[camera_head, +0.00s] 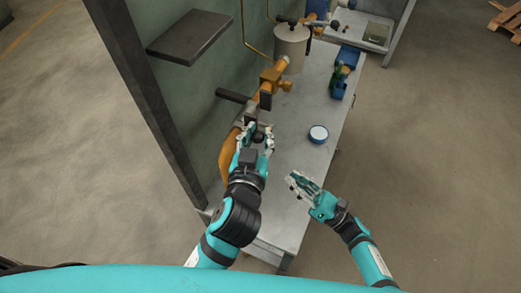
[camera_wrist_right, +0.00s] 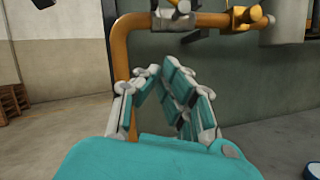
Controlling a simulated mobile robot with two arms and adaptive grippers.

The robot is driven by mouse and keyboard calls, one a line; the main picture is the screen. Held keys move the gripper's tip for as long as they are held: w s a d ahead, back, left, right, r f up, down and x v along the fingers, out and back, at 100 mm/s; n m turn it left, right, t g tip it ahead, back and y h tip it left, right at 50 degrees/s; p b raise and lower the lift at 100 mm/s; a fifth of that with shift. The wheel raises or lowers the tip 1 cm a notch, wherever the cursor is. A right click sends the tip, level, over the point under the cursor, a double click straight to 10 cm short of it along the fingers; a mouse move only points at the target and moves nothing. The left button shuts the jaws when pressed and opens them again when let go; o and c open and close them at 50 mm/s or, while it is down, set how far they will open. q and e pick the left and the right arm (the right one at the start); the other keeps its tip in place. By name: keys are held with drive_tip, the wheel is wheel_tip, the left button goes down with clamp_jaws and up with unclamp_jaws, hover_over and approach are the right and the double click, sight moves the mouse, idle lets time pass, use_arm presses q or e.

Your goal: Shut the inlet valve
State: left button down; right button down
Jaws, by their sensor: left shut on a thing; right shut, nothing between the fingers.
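An orange pipe (camera_head: 228,158) runs up along the green wall and carries valve fittings. It also shows in the right wrist view (camera_wrist_right: 119,60). A brass-coloured valve body (camera_head: 271,77) sits on its upper part, with a black lever (camera_head: 265,100) beside it. A second black lever (camera_head: 232,95) sticks out left near a grey fitting. My left gripper (camera_head: 260,137) is shut on a dark handle at the pipe, partly hidden by the fingers. Which valve is the inlet is not marked.
A grey metal bench (camera_head: 290,218) stands below the pipe. On it are a round blue-and-white tin (camera_head: 318,134) and a blue box with green items (camera_head: 338,82). A grey cylinder (camera_head: 292,47) stands farther back. A dark shelf (camera_head: 190,37) juts from the wall.

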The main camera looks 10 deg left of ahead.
use_arm(q)
drive_tip(key=shift+a, duration=0.1)
use_arm(e)
drive_tip(key=w+a+r+n+g+y, duration=0.1)
drive_tip(key=a+r+n+g+y, duration=0.1)
drive_tip(key=a+r+n, duration=0.4)
drive_tip(key=shift+a+r+g, duration=0.6)
drive_tip(key=shift+a+r, duration=1)
drive_tip(key=shift+r, duration=1)
use_arm(q)
drive_tip(key=shift+w, duration=0.1)
use_arm(e)
drive_tip(key=shift+w+r, duration=0.15)
drive_tip(key=shift+r, duration=0.7)
use_arm(q)
drive_tip(key=c, duration=1)
unclamp_jaws()
use_arm(e)
drive_tip(key=shift+f, duration=0.1)
